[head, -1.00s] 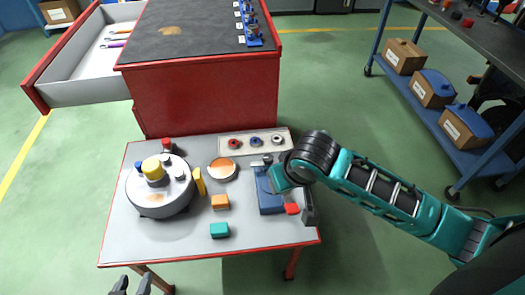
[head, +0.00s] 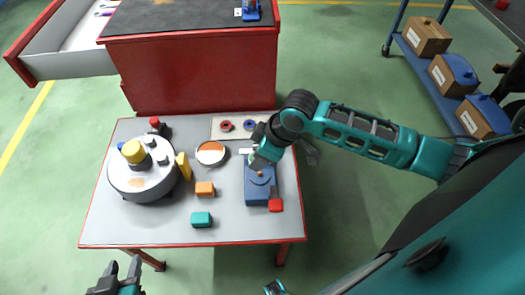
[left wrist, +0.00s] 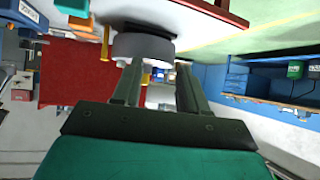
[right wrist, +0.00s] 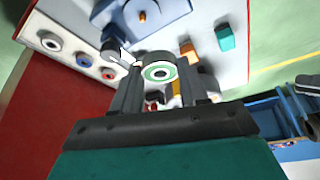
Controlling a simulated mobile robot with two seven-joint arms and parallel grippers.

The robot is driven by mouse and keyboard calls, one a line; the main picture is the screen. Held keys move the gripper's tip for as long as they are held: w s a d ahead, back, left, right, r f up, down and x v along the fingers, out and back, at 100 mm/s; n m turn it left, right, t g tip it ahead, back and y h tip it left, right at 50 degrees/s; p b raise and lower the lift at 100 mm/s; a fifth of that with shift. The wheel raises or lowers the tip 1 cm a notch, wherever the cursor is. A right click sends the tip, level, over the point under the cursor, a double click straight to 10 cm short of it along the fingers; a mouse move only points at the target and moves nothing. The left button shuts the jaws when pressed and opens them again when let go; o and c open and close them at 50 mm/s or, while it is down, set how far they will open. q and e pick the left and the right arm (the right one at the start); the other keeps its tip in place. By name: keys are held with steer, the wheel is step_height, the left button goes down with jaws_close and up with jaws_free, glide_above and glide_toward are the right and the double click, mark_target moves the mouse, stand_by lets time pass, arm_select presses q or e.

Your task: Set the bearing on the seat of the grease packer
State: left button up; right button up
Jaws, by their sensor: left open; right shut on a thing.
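The grease packer (head: 256,190) is a blue block with a round seat and a small orange tip, at the right of the table. It shows at the top of the right wrist view (right wrist: 165,12). My right gripper (head: 261,160) is over its back end. It is shut on a bearing (right wrist: 160,72), a pale ring with a green band, seen between the fingers in the right wrist view. In that view the bearing appears apart from the seat; the head view hides it. My left gripper (head: 124,272) is open and empty in front of the table.
A pale tray (right wrist: 68,47) with three bearings lies behind the packer. A round grey machine (head: 143,178) with a yellow cap stands at left. A round dish (head: 211,153), an orange block (head: 205,188), a teal block (head: 202,219) and a red cabinet (head: 195,80) are nearby.

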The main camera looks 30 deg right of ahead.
mark_target(263, 175)
steer(key=f+n+b, duration=0.1)
steer(key=w+d+f+n+g+b, duration=0.1)
steer(key=n, duration=0.1)
steer(key=f+n+y, duration=0.1)
steer(key=f, duration=0.1)
steer(key=shift+w+d+b, duration=0.3)
steer(key=shift+w+b, duration=0.1)
step_height(263, 175, down, 2)
steer(key=b, duration=0.3)
steer(key=shift+f, duration=1)
arm_select(q)
steer(key=shift+h, duration=0.4)
steer(key=w+d+f, duration=0.1)
steer(key=d+f, duration=0.1)
steer(key=shift+w+d+f, duration=0.25)
steer(key=shift+w+f, duration=0.1)
steer(key=shift+s+a, duration=0.1)
steer(key=shift+s, duration=0.05)
steer(key=shift+s+r, duration=0.1)
steer(key=shift+r, duration=0.15)
steer(key=shift+r, duration=0.2)
